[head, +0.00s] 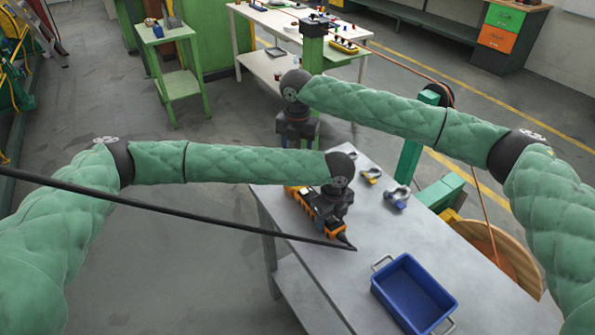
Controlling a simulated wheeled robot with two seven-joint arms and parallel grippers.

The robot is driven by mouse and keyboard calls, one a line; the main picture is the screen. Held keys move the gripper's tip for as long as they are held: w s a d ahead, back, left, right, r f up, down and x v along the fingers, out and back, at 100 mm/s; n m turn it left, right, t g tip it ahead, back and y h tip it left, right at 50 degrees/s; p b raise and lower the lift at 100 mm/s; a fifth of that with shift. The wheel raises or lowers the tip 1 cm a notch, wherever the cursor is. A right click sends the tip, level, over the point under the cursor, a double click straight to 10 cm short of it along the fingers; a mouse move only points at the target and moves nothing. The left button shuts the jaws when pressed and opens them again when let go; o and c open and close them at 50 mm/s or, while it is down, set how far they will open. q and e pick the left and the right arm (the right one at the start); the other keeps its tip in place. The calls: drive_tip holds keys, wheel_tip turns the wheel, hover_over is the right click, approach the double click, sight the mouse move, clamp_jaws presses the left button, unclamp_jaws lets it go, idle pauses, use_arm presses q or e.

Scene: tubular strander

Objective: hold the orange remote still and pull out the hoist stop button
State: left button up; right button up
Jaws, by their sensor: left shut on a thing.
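The orange remote (301,204) lies on the grey table, near its left edge. It is a long orange and black body with a dark tapered end toward the table's middle. My left gripper (328,220) points down over the remote and is shut on it. The gripper's dark body covers part of the remote. I cannot make out the stop button.
A blue bin (412,294) stands at the table's front. A black cable (200,215) crosses from the left to the remote's end. A wooden reel (497,250) stands right of the table.

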wheel_tip(320, 180, down, 9)
drive_tip(key=shift+r, duration=0.15)
idle(0.4)
